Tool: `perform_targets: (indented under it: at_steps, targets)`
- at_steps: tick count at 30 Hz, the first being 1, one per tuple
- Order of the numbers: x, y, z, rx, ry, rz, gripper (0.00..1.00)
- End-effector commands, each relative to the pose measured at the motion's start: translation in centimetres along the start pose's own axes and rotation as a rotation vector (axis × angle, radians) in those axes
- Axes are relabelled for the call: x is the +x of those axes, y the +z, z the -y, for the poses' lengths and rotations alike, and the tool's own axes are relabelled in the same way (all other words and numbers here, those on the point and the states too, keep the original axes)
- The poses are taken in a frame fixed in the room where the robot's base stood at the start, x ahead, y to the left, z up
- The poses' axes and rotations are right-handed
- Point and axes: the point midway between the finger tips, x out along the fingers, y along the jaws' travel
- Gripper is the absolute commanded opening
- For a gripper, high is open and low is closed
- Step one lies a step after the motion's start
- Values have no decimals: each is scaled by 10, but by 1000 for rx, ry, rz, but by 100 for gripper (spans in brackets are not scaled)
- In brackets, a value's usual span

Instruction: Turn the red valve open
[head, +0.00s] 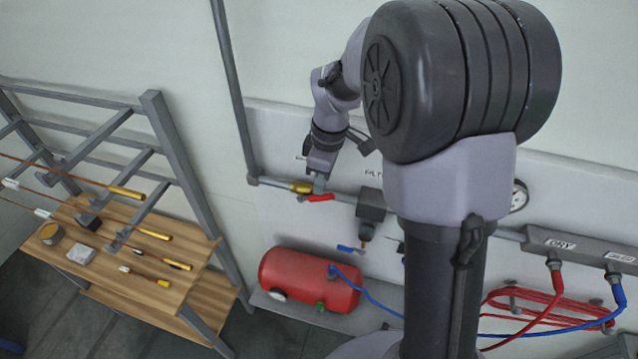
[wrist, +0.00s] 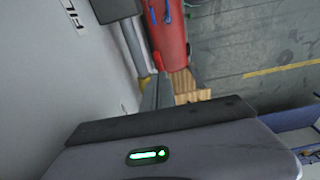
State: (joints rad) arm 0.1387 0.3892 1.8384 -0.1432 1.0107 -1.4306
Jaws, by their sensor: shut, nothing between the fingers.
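The red valve lever (head: 320,197) is on a brass valve body (head: 301,187) in the grey pipe along the wall. The lever points right, roughly along the pipe, as far as its visible part shows. My gripper (head: 319,186) is shut and empty, its tips just above or against the lever in the head view; I cannot tell whether they touch. In the wrist view, its narrow grey fingers (wrist: 157,92) reach down past the gripper body. A yellowish bit (wrist: 144,86), likely the valve body, shows beside them.
A dark filter block (head: 371,205) sits on the pipe right of the valve, with a blue lever (head: 351,249) below. A red tank (head: 308,279) lies beneath. A wooden-shelved rack (head: 130,255) with tools stands left. Red and blue hoses (head: 540,310) hang at right.

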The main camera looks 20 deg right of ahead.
Motion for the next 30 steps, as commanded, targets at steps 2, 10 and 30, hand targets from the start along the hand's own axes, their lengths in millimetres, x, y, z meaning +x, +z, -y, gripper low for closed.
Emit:
perform_targets:
  at_steps: [2,10,30]
  targets:
    - [4,2,0,1,0,-15,0]
    - [6,6,0,1,1,-64,0]
    - [27,30,0,0,0,-232,0]
